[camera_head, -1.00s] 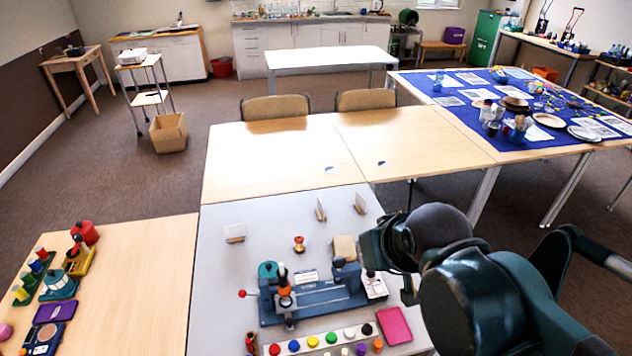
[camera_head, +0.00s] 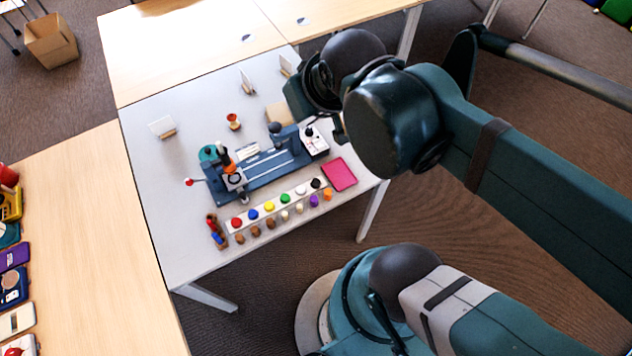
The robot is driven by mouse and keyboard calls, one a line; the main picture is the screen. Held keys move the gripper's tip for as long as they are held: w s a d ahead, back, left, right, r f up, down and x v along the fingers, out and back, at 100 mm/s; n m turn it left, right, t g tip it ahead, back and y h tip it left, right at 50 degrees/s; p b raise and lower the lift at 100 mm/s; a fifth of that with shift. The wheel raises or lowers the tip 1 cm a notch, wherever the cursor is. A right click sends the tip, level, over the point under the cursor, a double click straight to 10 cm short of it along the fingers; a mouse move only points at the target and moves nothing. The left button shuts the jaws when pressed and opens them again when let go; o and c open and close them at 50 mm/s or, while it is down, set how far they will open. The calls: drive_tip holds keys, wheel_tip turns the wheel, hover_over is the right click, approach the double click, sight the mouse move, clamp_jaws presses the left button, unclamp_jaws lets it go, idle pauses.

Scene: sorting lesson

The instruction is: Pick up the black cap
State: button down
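The black cap (camera_head: 315,183) sits at the right end of a white strip (camera_head: 262,219) that holds a row of coloured caps. The strip lies along the front of the grey table (camera_head: 185,245). My gripper (camera_head: 338,130) is above the right side of the table, behind the black cap and apart from it. Only a small part of it shows beneath my wrist, so its fingers and anything between them are hidden.
A pink tray (camera_head: 339,174) lies just right of the black cap. A blue machine-like fixture (camera_head: 262,172) stands behind the strip. Several small coloured pegs (camera_head: 285,215) stand in front of it. White cards (camera_head: 162,126) stand farther back. Bare grey tabletop lies at the left.

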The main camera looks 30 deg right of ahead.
drive_tip(key=c, duration=2.5)
unclamp_jaws()
drive_tip(key=shift+o, duration=0.2)
drive_tip(key=shift+f, duration=0.15)
drive_tip(key=shift+w+d+f+m+g+b, duration=0.1)
drive_tip(key=shift+d+f+m+g+b, duration=0.9)
drive_tip(key=shift+f+m, duration=2.5)
drive_tip(key=shift+d+f+m+g+b, duration=0.6)
drive_tip(key=shift+f+m+g, duration=0.75)
drive_tip(key=shift+f, duration=4.5)
drive_tip(key=shift+w+d+f+m+g+b, duration=0.1)
drive_tip(key=shift+d+f+m+g+b, duration=0.95)
drive_tip(key=shift+f+m, duration=2.4)
drive_tip(key=shift+a+f+n, duration=0.2)
drive_tip(key=shift+f+n, duration=0.4)
drive_tip(key=shift+a+f+n, duration=0.15)
drive_tip(key=shift+f+n, duration=0.45)
